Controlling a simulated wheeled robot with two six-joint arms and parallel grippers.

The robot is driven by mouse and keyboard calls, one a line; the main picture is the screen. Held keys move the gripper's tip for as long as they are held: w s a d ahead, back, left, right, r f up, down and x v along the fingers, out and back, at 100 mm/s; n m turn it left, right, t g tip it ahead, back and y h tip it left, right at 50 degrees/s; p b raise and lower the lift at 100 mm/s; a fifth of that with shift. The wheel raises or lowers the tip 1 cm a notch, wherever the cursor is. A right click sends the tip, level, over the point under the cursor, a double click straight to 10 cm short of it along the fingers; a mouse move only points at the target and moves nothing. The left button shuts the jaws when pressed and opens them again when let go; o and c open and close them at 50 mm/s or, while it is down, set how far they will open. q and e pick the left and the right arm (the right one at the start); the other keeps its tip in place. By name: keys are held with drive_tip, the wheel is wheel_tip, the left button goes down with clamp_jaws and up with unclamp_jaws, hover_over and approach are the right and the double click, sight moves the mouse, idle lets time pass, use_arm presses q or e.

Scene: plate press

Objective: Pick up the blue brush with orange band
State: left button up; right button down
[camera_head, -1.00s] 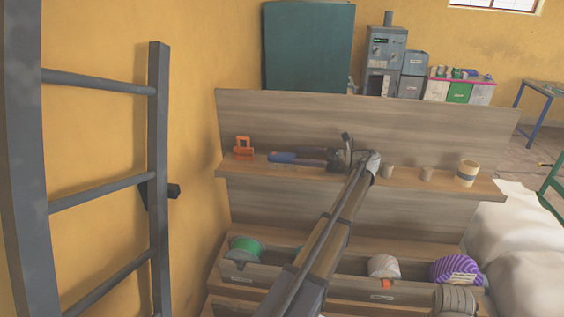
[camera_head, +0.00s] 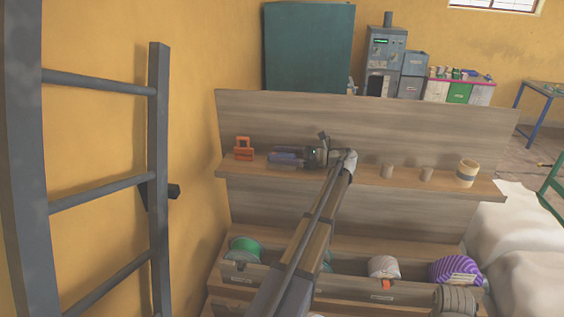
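A blue object (camera_head: 279,158), which seems to be the brush, lies on the wooden shelf just right of an orange item. Its right part is hidden behind my gripper, and I cannot make out an orange band. My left gripper (camera_head: 301,156) is at the right part of the blue object, pointing left along the shelf. Its fingers are too small and dark to tell whether they are open or shut on it. My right gripper is not in view.
An orange clamp-like item (camera_head: 243,148) stands left of the blue object. The back board (camera_head: 420,130) rises behind. Bins with rolls (camera_head: 383,267) lie below.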

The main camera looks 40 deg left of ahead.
sight(281, 154)
use_arm(q)
clamp_jaws()
idle(0.5)
drive_tip(key=shift+r, duration=0.15)
wheel_tip(281, 154, up, 10)
drive_tip(key=p, duration=1)
drive_tip(key=shift+f, duration=0.2)
